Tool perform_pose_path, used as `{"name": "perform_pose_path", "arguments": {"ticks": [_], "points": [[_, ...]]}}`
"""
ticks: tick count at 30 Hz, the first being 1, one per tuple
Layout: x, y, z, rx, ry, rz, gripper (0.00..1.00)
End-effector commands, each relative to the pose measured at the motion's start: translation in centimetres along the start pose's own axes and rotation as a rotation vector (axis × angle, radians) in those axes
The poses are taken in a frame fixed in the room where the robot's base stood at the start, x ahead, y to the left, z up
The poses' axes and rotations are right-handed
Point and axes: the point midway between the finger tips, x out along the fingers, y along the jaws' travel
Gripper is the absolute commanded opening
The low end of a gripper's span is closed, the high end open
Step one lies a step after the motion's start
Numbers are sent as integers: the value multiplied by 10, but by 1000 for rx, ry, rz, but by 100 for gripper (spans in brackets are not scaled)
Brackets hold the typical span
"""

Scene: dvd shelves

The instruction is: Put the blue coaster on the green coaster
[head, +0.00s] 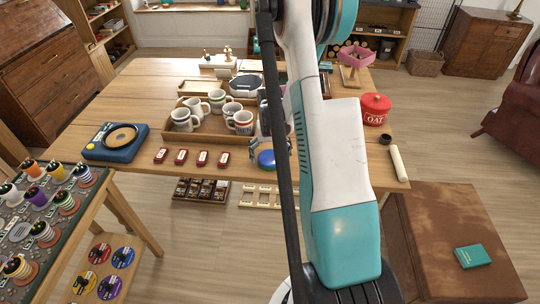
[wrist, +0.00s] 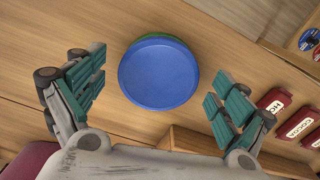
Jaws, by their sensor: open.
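The blue coaster (wrist: 158,76) lies flat and round near the front edge of the wooden table. In the head view, the blue coaster (head: 266,160) shows beside my arm. A thin rim of the green coaster (wrist: 178,41) shows past its upper edge in the wrist view; the blue one covers the rest, slightly off centre. The two look stacked, though I cannot see the contact itself. My gripper (wrist: 156,88) is open above them, its fingers spread on either side of the blue coaster and apart from it.
Red labelled boxes (head: 202,158) stand in a row to the left. A wooden tray (head: 211,131) of mugs is behind. A red OAT canister (head: 375,108) stands to the right, beyond my arm. Bare tabletop lies around the coasters.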

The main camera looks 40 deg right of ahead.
Motion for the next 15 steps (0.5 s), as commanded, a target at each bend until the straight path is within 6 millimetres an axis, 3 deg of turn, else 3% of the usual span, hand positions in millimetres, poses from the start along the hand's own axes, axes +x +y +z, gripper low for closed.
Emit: {"name": "perform_pose_path", "arguments": {"ticks": [8,15], "points": [[-8,0,0,0,0,0,93],[-54,0,0,0,0,0,93]]}}
